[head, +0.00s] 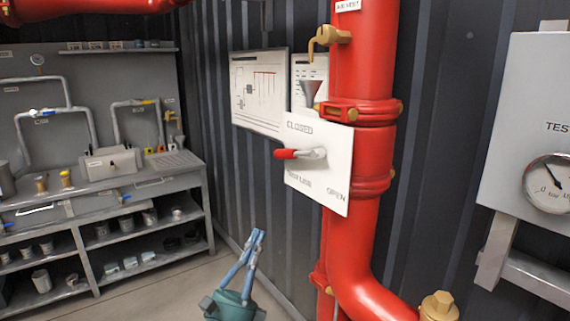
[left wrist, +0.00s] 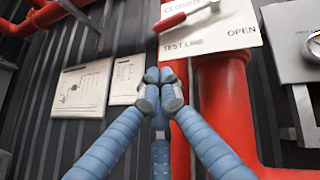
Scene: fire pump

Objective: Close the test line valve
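The test line valve has a red-tipped lever (head: 287,154) on a white plate (head: 318,190) fixed to the red pipe. The lever lies roughly level, pointing left from its pale pivot. The plate reads CLOSED at the top and OPEN at the lower right. In the left wrist view, the red lever (left wrist: 172,21) is just above the fingertips. My left gripper (head: 257,236) is below and left of the plate, apart from the lever. Its blue fingers (left wrist: 163,88) meet at the tips with nothing visible between them. My right gripper is not in view.
A thick red pipe (head: 362,150) runs down and bends right, with a brass cap (head: 439,306) low down. A gauge panel (head: 530,140) stands at right. A grey workbench with shelves (head: 105,208) is at left. Wall diagrams (head: 257,93) hang behind. Space left of the plate looks free.

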